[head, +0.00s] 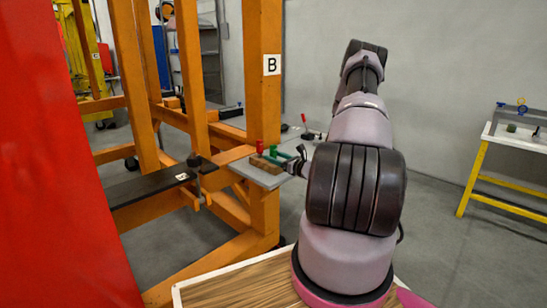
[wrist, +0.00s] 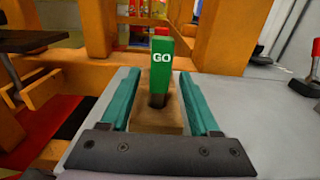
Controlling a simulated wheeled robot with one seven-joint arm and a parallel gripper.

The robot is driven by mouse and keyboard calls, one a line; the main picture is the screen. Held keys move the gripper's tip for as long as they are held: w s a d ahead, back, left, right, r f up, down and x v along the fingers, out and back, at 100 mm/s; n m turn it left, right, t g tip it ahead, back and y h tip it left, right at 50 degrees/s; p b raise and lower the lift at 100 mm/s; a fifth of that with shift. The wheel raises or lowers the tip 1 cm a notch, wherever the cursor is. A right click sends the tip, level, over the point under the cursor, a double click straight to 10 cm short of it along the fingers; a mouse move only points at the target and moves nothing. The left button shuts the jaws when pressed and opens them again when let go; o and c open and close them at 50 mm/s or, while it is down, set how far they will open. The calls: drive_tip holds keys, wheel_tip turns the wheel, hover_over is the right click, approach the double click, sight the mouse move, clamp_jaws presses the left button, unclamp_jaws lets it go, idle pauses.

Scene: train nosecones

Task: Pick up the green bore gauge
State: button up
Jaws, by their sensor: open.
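The green bore gauge (wrist: 160,62), marked "GO", stands upright in a wooden block (wrist: 147,117) on a grey shelf. It also shows small in the head view (head: 273,151), near the orange frame post. My gripper (wrist: 161,95) has its two teal fingers spread, one on each side of the gauge and block in the wrist view. The fingers look apart from the gauge, with nothing held. In the head view my gripper (head: 299,158) reaches the shelf from the right. The gauge's lower end is dark and sits in the block.
The grey shelf (head: 258,176) is fixed to the orange frame (head: 264,100). A red handle (head: 260,146) stands beside the gauge. A black plate with a clamp (head: 150,187) lies to the left. A red-handled clamp (wrist: 312,67) is at the wrist view's right edge.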

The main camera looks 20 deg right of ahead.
drive_tip(key=shift+x, duration=2)
drive_tip(key=shift+s+r, duration=0.1)
drive_tip(key=shift+r, duration=0.05)
clamp_jaws()
drive_tip(key=shift+r, duration=0.1)
